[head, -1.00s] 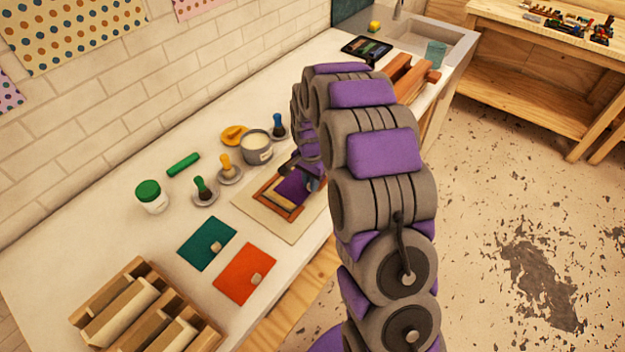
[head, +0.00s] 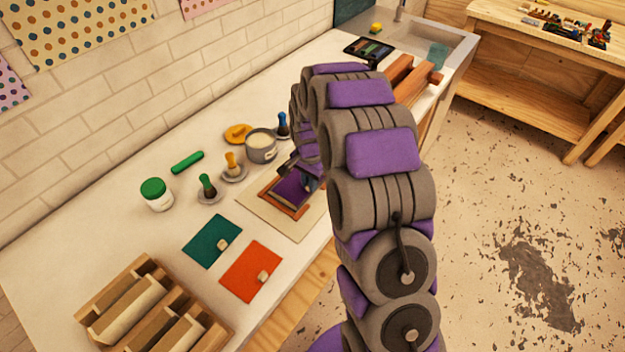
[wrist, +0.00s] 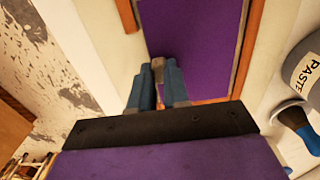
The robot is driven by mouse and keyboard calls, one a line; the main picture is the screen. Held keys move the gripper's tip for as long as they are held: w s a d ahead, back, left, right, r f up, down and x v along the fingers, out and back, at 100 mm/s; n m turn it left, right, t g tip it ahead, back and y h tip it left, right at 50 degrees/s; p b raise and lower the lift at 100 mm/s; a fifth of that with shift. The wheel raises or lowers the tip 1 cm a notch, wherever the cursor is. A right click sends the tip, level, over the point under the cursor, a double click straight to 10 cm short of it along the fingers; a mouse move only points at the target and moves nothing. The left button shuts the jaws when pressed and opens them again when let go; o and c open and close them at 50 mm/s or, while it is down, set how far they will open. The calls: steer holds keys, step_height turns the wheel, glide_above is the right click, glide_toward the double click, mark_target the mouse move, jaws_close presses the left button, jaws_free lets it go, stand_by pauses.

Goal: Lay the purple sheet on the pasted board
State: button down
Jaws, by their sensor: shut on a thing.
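The purple sheet (head: 289,192) lies over the board inside a wooden frame (head: 266,192) on a cream mat (head: 256,207). It also shows in the wrist view (wrist: 195,40), filling most of the space between the frame's wooden sides. My gripper (wrist: 163,78) is shut on a small grey-tan tab at the near edge of the sheet. In the head view my gripper (head: 313,181) is at the frame's right side, partly hidden by my arm. The pasted board's surface is hidden under the sheet. I cannot tell whether the sheet lies fully flat.
A teal sheet (head: 208,243) and an orange sheet (head: 250,275), each with a tab, lie left of the mat. The paste pot (head: 261,147), several brushes and a green-lidded jar (head: 156,193) stand behind. A wooden rack (head: 150,310) is at front left.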

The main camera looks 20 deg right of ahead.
steer(key=shift+d+f, duration=0.1)
steer(key=shift+d, duration=0.35)
steer(key=shift+a, duration=0.55)
stand_by(0.3)
steer(key=shift+a+p, duration=0.3)
steer(key=shift+a, duration=0.3)
steer(key=shift+f, duration=0.1)
steer(key=shift+d, duration=0.25)
steer(key=c, duration=0.7)
jaws_free()
steer(key=shift+a, duration=0.1)
